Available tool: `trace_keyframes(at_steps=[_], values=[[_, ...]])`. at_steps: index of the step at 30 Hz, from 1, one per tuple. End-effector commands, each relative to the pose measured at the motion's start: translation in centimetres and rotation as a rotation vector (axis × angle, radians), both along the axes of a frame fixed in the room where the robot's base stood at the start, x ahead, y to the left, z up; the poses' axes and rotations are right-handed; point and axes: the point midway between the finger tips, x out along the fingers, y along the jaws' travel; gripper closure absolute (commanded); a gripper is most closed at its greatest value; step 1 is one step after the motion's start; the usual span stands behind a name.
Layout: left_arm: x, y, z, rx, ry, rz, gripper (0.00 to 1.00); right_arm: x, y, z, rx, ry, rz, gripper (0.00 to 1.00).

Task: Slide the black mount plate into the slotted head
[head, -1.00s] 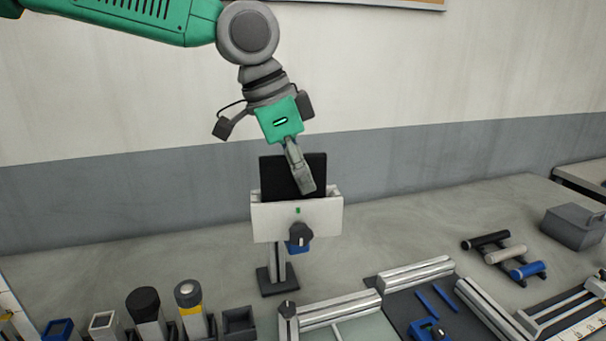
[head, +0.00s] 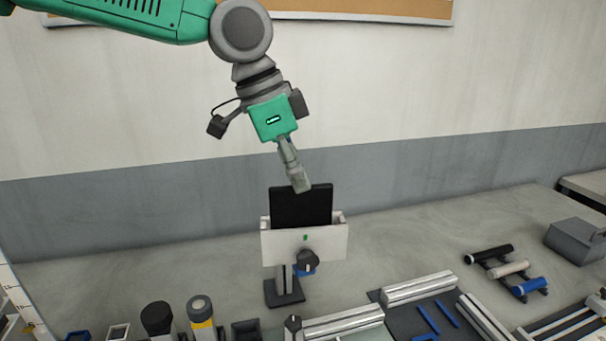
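The black mount plate (head: 302,206) stands upright in the slotted head (head: 303,242), a pale block on a post with a dark base. Its upper part shows above the head's front wall, and its lower part is hidden behind that wall. A dark knob (head: 308,260) sits on the front of the head. My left gripper (head: 299,184) points down from above, its fingertip just overlapping the plate's top edge in the picture. One finger covers the other, so its opening is hidden and I cannot tell whether it touches the plate. My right gripper is out of view.
Small containers (head: 245,331) and capped bottles (head: 200,312) line the front left. Metal rails (head: 419,288) and blue pieces lie at the front right. A rack of rollers (head: 509,270) and a grey box (head: 577,240) stand further right. The bench behind the head is clear.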

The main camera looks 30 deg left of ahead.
Motion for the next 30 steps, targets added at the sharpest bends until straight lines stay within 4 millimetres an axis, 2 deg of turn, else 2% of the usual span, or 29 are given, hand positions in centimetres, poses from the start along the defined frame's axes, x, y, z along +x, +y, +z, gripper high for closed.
trace_keyframes(at_steps=[1,9,18,30], values=[[-0.1,0.1,0.7,0.0,0.0,0.0,0.79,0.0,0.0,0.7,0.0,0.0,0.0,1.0],[-0.6,0.6,2.7,-0.001,0.001,0.001,0.79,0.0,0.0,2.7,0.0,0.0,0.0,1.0],[-1.2,1.2,4.8,-0.004,0.001,0.0,0.79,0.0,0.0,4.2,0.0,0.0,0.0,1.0],[-1.3,1.3,5.0,0.0,0.002,0.001,0.79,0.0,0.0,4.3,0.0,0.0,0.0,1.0]])
